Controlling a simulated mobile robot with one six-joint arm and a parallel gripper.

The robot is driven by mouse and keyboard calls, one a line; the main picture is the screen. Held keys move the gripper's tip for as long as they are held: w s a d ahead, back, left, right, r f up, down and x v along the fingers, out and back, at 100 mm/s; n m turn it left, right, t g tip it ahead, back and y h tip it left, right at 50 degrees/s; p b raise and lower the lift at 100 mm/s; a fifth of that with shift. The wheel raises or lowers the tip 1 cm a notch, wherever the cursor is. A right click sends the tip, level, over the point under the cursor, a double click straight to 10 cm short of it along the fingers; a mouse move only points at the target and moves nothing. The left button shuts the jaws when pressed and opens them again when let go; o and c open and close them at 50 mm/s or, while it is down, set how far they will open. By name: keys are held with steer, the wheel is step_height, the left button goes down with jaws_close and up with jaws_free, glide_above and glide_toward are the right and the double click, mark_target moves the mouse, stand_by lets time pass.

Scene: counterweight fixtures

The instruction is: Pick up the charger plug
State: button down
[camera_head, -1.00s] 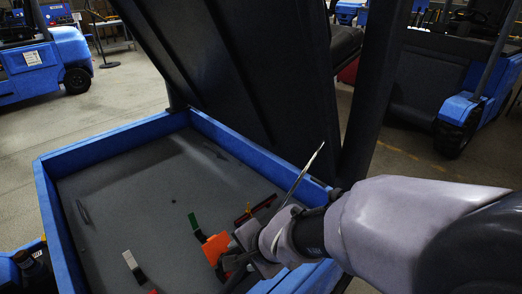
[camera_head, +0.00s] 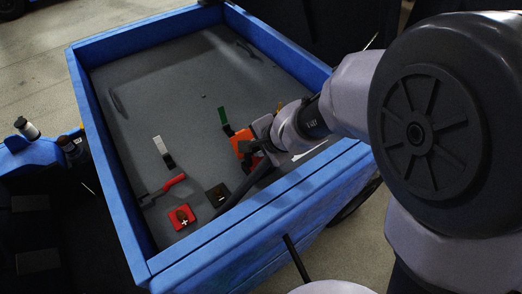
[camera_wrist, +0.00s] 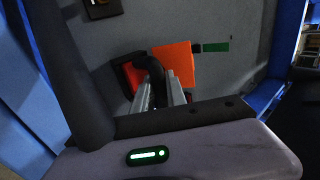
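I take the charger plug to be the orange block (camera_wrist: 178,62) with a dark curved part (camera_wrist: 151,66) beside it, low in the blue-walled bin, but I cannot be sure. In the head view the orange block (camera_head: 240,142) is partly hidden by my gripper (camera_head: 262,150). In the wrist view my gripper's two fingers (camera_wrist: 160,88) are apart and reach down to the dark part, which runs between their tips. I cannot tell whether they press on it. A dark red piece (camera_wrist: 130,78) lies left of the fingers.
The blue bin wall (camera_head: 250,230) stands close in front of my arm. On the grey floor lie a green-and-black item (camera_head: 223,116), a white-and-black item (camera_head: 160,146), a red-handled tool (camera_head: 174,183), a red square with a white cross (camera_head: 181,217) and a black square (camera_head: 217,195).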

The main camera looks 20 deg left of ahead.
steer(key=shift+r, duration=0.1)
step_height(320, 180, up, 11)
steer(key=p, duration=0.9)
